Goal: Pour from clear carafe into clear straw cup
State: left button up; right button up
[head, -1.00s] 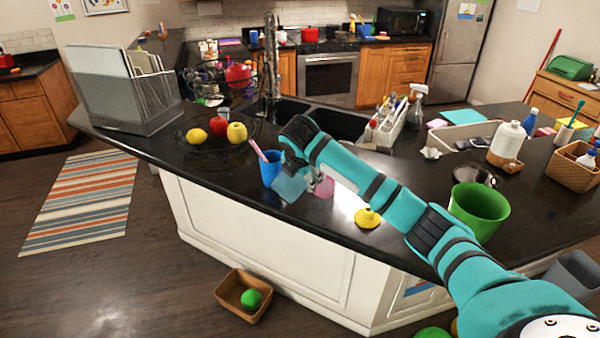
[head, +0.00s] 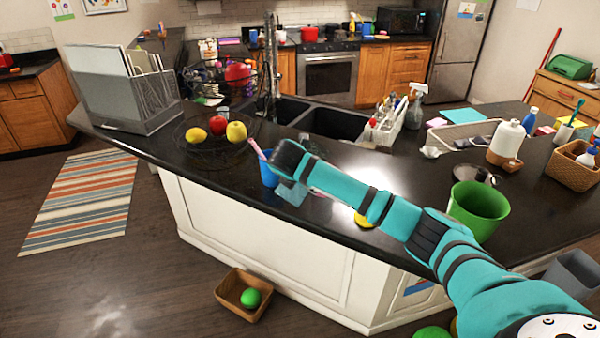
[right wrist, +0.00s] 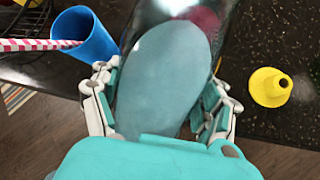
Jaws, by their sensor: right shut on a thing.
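My right gripper (right wrist: 163,85) is shut on the clear carafe (right wrist: 158,78), whose see-through body fills the middle of the right wrist view and looks blue-grey. In the head view the carafe (head: 293,193) hangs under my right wrist, partly hidden by the arm. I cannot tell its exact tilt. A blue cup (right wrist: 86,40) with a pink-and-white striped straw (right wrist: 35,45) stands just left of the carafe; it also shows in the head view (head: 267,176). This cup looks opaque blue, not clear; I see no other straw cup. No pouring stream shows. My left gripper is out of view.
A yellow funnel (right wrist: 269,87) stands right of the carafe. A reddish-pink thing (right wrist: 205,18) lies behind it, unclear. A wire fruit basket (head: 215,152) stands left of the cup. The sink (head: 335,122) lies behind, and a green bucket (head: 478,210) is at right.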

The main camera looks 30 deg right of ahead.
jog(key=shift+w+d+f+n+t+h+b, duration=0.1)
jog(key=shift+f+n+t+h+b, duration=0.1)
jog(key=shift+f+h, duration=0.3)
jog(key=shift+w+d+f+n+t+h+b, duration=0.1)
jog(key=shift+f+t+h+b, duration=0.1)
jog(key=shift+h, duration=0.5)
jog(key=shift+r+h+p, duration=0.5)
jog(key=shift+r+p, duration=0.05)
jog(key=shift+d+r+n+t+h, duration=0.1)
jog(key=shift+r+n+t+h, duration=0.2)
jog(key=shift+r+t+h, duration=0.15)
jog(key=shift+r+n+t+h, duration=0.4)
jog(key=shift+r+t+h, duration=0.15)
jog(key=shift+r+h, duration=0.4)
notch_tip(320, 180, up, 2)
jog(key=shift+r+n+t+h, duration=0.1)
jog(key=shift+n+t+h, duration=0.4)
jog(key=shift+t+h, duration=0.55)
jog(key=shift+s, duration=0.1)
